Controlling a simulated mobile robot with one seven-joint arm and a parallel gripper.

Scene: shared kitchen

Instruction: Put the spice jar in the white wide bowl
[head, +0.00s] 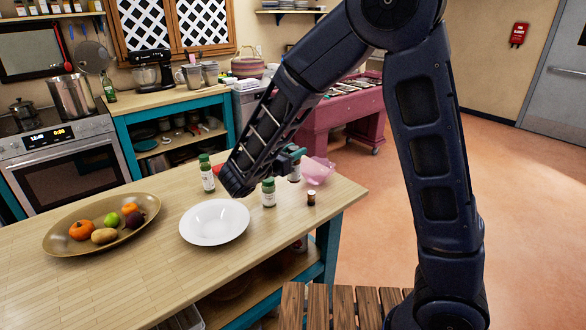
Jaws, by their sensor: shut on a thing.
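The white wide bowl (214,222) sits empty on the wooden counter, left of my gripper. My gripper (293,158) is small in the head view, partly hidden by my forearm, and is shut on a spice jar (295,173) at its upper end. The held jar has a pale label and stands about upright, behind and right of the bowl. I cannot tell whether its base touches the counter. Two similar green-capped jars stand on the counter: one (268,192) right of the bowl, one (207,173) behind it.
A small brown bottle (311,199) and a pink object (318,171) are near the counter's right end. A brown oval platter (63,244) with fruit and vegetables lies left of the bowl. A wooden slatted surface (318,306) is in front. The counter's front left is clear.

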